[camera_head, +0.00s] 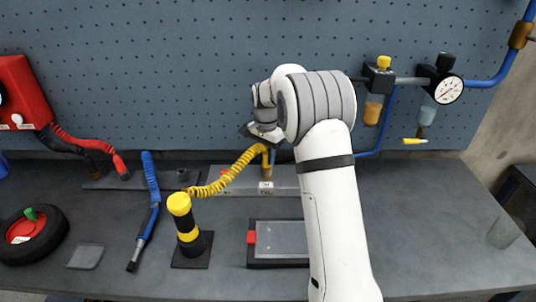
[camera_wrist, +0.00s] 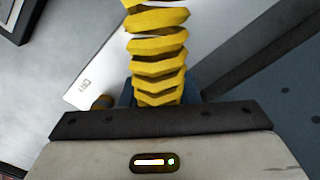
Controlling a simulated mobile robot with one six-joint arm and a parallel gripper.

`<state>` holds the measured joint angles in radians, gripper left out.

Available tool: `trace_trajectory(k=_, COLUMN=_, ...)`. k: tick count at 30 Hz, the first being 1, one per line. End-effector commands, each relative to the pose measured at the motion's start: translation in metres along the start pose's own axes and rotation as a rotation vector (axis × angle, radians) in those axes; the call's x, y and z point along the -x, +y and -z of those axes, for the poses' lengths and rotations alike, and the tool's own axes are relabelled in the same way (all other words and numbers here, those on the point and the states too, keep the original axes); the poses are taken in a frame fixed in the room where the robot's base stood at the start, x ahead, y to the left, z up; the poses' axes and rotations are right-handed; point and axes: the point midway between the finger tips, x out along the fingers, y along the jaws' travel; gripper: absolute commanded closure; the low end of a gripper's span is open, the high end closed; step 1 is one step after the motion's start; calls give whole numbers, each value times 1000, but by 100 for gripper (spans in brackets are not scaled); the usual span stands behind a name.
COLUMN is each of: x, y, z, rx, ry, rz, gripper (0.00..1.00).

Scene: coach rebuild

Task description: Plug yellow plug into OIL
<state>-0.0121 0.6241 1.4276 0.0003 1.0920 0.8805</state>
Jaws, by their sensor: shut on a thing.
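A yellow coiled cable (camera_head: 232,172) runs from the black-and-yellow post (camera_head: 187,228) up to my gripper (camera_head: 262,134). My gripper is shut on its end, the yellow plug, which is mostly hidden by the gripper. In the wrist view the yellow coils (camera_wrist: 158,48) rise from just beyond the gripper's dark edge. A brass fitting (camera_head: 266,172) stands just below the gripper on a grey strip (camera_head: 285,182) with a small white label. I cannot tell whether the plug touches the fitting.
A blue coiled hose (camera_head: 150,180) and red and black cables (camera_head: 85,143) lie at the left. A tablet-like tray (camera_head: 280,240) lies in front of the strip. A pegboard (camera_head: 200,70) stands behind, with a gauge (camera_head: 449,89) at the right. The bench's right side is largely clear.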

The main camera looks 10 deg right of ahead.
Motion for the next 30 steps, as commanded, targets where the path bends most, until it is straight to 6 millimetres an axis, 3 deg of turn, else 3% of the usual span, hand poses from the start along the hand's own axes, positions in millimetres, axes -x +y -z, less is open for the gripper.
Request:
trace_trajectory(k=1, x=2, y=-1, z=0, rx=0, ry=2, rz=3, gripper=97)
trace_trajectory(k=2, x=2, y=-1, z=0, rx=0, ry=3, rz=3, gripper=70)
trace_trajectory(k=10, x=2, y=0, z=0, rx=0, ry=2, rz=2, gripper=47)
trace_trajectory(k=20, x=8, y=-1, z=0, rx=0, ry=3, rz=3, gripper=46)
trace_trajectory(k=30, x=62, y=0, z=0, rx=0, ry=3, rz=4, gripper=46)
